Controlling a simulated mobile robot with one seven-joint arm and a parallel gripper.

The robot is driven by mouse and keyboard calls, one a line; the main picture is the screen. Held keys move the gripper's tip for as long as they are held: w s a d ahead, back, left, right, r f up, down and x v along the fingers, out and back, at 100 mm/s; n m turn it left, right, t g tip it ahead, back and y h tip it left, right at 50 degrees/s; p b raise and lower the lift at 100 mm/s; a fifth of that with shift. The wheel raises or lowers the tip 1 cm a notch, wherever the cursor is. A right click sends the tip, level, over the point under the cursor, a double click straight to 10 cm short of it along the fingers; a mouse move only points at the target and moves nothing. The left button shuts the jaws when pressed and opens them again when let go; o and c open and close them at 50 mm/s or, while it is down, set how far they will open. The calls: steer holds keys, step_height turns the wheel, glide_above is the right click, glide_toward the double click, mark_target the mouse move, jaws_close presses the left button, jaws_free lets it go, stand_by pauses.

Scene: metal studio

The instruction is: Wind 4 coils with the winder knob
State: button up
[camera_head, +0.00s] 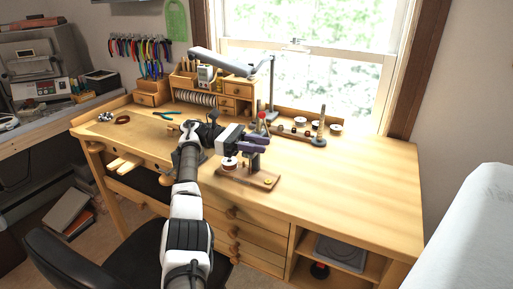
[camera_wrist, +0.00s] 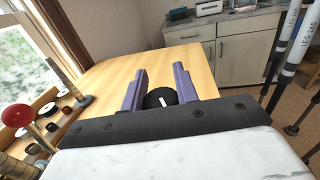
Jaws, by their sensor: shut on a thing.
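The winder stands near the front edge of the wooden bench. Its wooden base (camera_head: 262,182) and a spool of reddish wire (camera_head: 230,164) show below my gripper (camera_head: 262,144) in the head view. In the wrist view, my gripper (camera_wrist: 160,72) has its two purple fingers on either side of the round black winder knob (camera_wrist: 158,99), shut on it. The knob's face carries a white mark, which points up and slightly left. The head view does not show the knob clearly, and I cannot count the coils on the spool.
Several spools (camera_head: 300,122) and a dark post (camera_head: 321,125) stand at the back by the window. A red ball-topped tool (camera_wrist: 18,116) is left of my gripper in the wrist view. A lamp (camera_head: 271,85) stands behind. The bench's right side (camera_head: 350,185) is clear.

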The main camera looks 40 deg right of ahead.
steer(key=shift+s+d, duration=0.1)
steer(key=shift+d, duration=0.05)
stand_by(0.3)
steer(key=o, duration=1)
steer(key=shift+s, duration=0.1)
steer(key=shift+w, duration=0.25)
